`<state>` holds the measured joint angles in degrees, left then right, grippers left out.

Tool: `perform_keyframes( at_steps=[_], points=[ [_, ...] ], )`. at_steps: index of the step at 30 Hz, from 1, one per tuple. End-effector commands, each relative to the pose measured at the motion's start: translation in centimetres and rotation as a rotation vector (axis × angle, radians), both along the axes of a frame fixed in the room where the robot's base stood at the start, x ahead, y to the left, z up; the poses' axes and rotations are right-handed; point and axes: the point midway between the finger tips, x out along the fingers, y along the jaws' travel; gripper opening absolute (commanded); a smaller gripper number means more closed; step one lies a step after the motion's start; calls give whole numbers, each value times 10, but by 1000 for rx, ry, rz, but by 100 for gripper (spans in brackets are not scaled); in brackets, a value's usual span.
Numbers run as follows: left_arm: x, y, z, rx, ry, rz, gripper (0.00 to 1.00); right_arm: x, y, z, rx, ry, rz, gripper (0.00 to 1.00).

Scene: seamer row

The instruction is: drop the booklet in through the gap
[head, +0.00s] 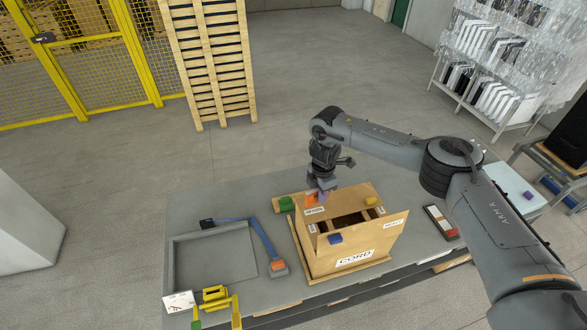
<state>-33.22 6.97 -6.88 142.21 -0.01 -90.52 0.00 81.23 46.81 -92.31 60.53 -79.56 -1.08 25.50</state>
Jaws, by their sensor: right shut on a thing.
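An open-topped cardboard carton (345,258) labelled CORD stands on the grey table, with its flaps partly spread and a dark gap (350,219) between them. My right gripper (321,188) points down over the carton's back left edge, to the left of the gap. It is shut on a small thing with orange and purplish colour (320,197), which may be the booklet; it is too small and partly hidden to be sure. Whether that thing touches the flap below, I cannot tell. My left gripper is not in view.
A grey tray (175,268), a blue-strapped tool (262,238), a yellow tool (215,294) and a white card (179,302) lie left.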

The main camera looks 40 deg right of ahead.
Motion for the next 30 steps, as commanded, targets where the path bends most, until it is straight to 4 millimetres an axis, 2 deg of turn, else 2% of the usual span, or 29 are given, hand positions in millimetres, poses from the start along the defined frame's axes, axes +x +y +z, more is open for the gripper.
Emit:
perform_keyframes(
  at_steps=[1,3,12,21,30],
  points=[
    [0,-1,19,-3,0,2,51,-13,-12,4,3,6,-25,0],
    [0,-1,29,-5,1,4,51,-27,-28,3,1,7,-54,0],
    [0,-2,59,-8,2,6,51,-74,-82,5,-1,5,-148,0],
    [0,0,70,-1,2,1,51,-96,-106,9,1,0,-184,0],
    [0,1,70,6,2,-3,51,-99,-110,9,1,-1,-187,0]
  ],
)
